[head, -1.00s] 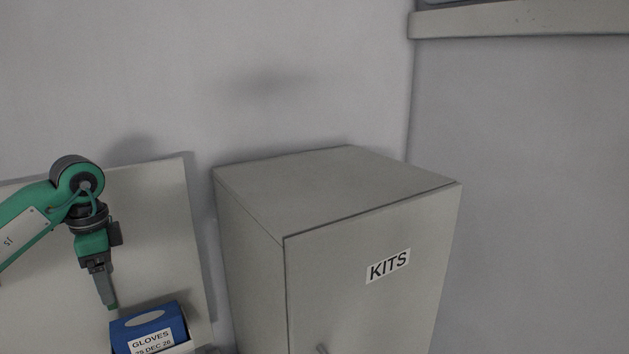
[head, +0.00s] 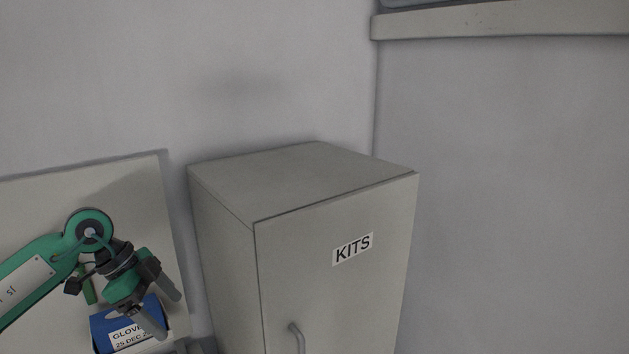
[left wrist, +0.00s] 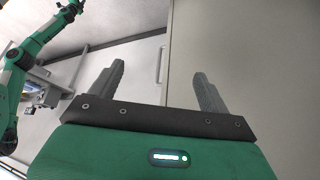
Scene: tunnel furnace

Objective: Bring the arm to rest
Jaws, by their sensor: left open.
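My left arm (head: 35,274) is green and comes in from the left in the head view. My left gripper (head: 166,312) hangs at its end, tilted down to the right, in front of a blue gloves box. Its two grey fingers stand apart. In the left wrist view the fingers of this gripper (left wrist: 160,88) are spread wide with nothing between them. My right gripper is not in the head view.
The blue box labelled GLOVES (head: 98,327) is partly hidden behind my left gripper. A tall grey cabinet labelled KITS (head: 340,285) with a door handle (head: 297,337) stands to the right. A ledge (head: 500,21) juts out at the upper right.

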